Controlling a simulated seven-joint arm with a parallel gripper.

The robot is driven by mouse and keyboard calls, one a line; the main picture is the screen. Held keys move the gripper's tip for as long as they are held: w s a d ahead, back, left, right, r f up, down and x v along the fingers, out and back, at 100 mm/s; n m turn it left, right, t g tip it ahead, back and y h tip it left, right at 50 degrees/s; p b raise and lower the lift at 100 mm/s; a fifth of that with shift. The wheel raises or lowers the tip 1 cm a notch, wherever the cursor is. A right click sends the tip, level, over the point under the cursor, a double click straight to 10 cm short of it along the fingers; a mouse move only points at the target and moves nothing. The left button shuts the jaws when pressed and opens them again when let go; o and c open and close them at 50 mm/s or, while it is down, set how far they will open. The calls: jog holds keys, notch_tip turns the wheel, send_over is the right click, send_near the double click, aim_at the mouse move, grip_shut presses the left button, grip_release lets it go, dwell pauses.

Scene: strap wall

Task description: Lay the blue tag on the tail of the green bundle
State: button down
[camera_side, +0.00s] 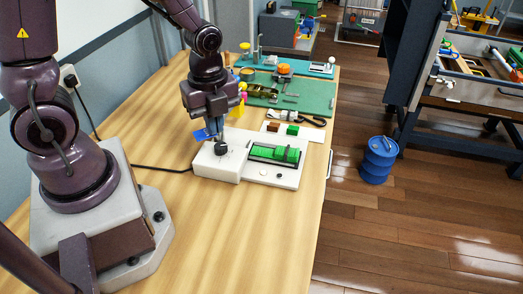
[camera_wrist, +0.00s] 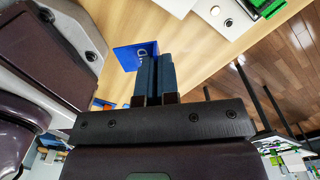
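The blue tag (camera_side: 202,135) is held at the tips of my gripper (camera_side: 216,132), sticking out to the left, above the table. In the wrist view the tag (camera_wrist: 128,56) shows beyond the two nearly closed fingers (camera_wrist: 156,72), with a pale mark on it. My gripper is shut on it. The green bundle (camera_side: 278,153) lies in a dark frame on a white base, to the right of my gripper. Only a corner of the bundle (camera_wrist: 266,5) shows at the top of the wrist view. I cannot clearly make out its tail.
A white block (camera_side: 217,167) with a black knob stands just below my gripper, joined to the base (camera_side: 287,178). Behind are a brown and a green block on a white sheet (camera_side: 307,133) and a green mat (camera_side: 308,96) with tools. The table front is clear.

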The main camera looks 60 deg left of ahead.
jog(key=m, duration=0.4)
jog(key=shift+s+f, duration=0.15)
jog(key=shift+s, duration=0.1)
jog(key=m, duration=0.4)
jog(key=shift+w+m, duration=0.15)
jog(key=shift+m, duration=0.15)
jog(key=w+f, duration=0.4)
jog(key=w, duration=0.4)
send_over(269, 154)
jog(key=s, duration=0.1)
notch_tip(269, 154, down, 5)
jog(key=shift+s+r, duration=0.1)
jog(key=shift+s, duration=0.05)
jog(key=shift+w+f, duration=0.4)
jog(key=shift+f, duration=0.05)
jog(key=shift+w+f, duration=0.15)
jog(key=shift+f, duration=1.5)
